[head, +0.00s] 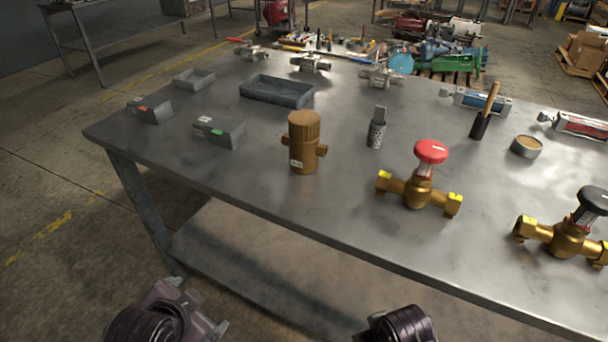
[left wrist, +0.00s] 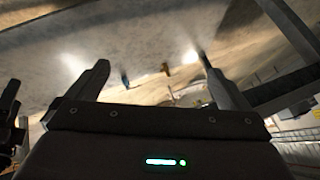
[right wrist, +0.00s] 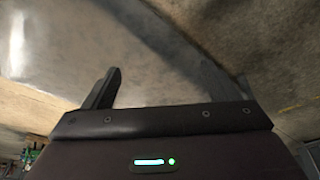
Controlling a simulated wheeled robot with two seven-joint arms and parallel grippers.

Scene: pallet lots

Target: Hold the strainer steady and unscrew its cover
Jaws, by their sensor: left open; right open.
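The strainer (head: 303,157) is a brown, bronze-coloured body standing upright on the workbench, with a port on each side and a pale label low on its front. Its ribbed round cover (head: 304,124) sits on top. In the left wrist view my left gripper (left wrist: 153,64) is open, with nothing between its fingers. In the right wrist view my right gripper (right wrist: 178,77) is open and empty. In the head view both arms show only at the bottom edge, in front of the bench and well apart from the strainer.
On the metal workbench (head: 270,205), a red-handwheel brass valve (head: 420,190) stands right of the strainer, with a black-handwheel valve (head: 570,235) farther right. A dark perforated cylinder (head: 376,134) is close by. Grey trays (head: 277,92) lie behind left. The front-left bench top is clear.

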